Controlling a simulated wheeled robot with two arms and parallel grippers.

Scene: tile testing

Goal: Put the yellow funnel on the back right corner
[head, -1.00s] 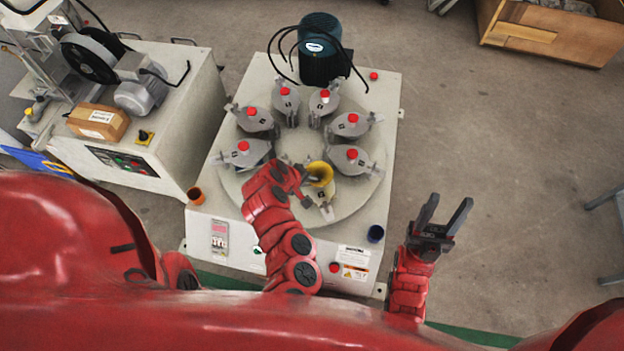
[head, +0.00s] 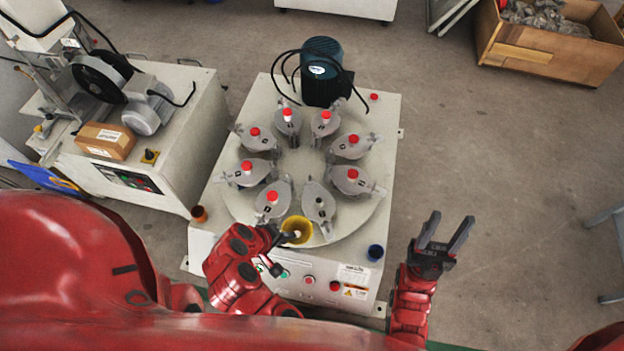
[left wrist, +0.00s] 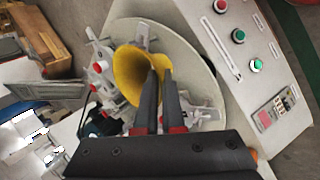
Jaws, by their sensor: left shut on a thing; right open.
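The yellow funnel (head: 297,229) is at the front edge of the round turntable (head: 238,203) in the head view. My left gripper (head: 281,236) is shut on it from the left. In the left wrist view the funnel (left wrist: 132,72) sits between the dark fingers (left wrist: 160,95), its wide mouth facing left, over the turntable. The head view shows the white machine top (head: 385,115) with its back right corner, where a small red knob (head: 374,97) stands. My right gripper (head: 440,236) is open and empty, off the machine's right side.
Several grey clamped pots with red caps (head: 352,174) ring the turntable; one pot (head: 318,203) near the funnel has no red cap. A dark motor with cables (head: 322,75) stands at the back.

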